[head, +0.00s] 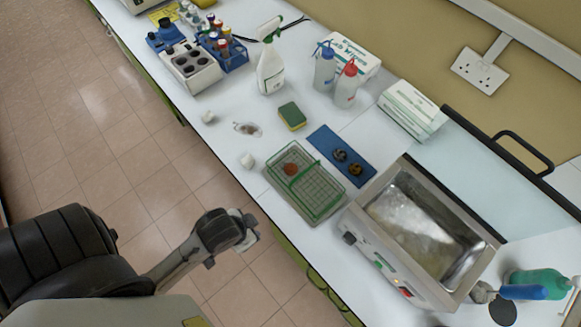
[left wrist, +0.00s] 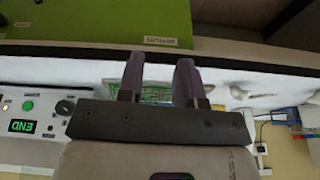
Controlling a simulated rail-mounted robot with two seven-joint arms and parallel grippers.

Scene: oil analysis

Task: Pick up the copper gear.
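A copper-coloured round piece (head: 291,169), which looks like the copper gear, lies in the left part of the green wire basket (head: 322,207) on the bench. Two darker gears, one grey (head: 340,155) and one brassy (head: 355,170), lie on a blue mat (head: 328,141) behind the basket. My left gripper (head: 250,228) is off the bench's front edge, left of and nearer than the basket. In the left wrist view its two fingers (left wrist: 160,80) are apart with nothing held between them. The gear cannot be made out there. My right gripper is not in view.
A metal ultrasonic bath (head: 358,228) stands right of the basket. A yellow-green sponge (head: 292,116), spray bottle (head: 270,70) and two wash bottles (head: 346,85) stand behind. A green bottle (head: 540,283) is at far right.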

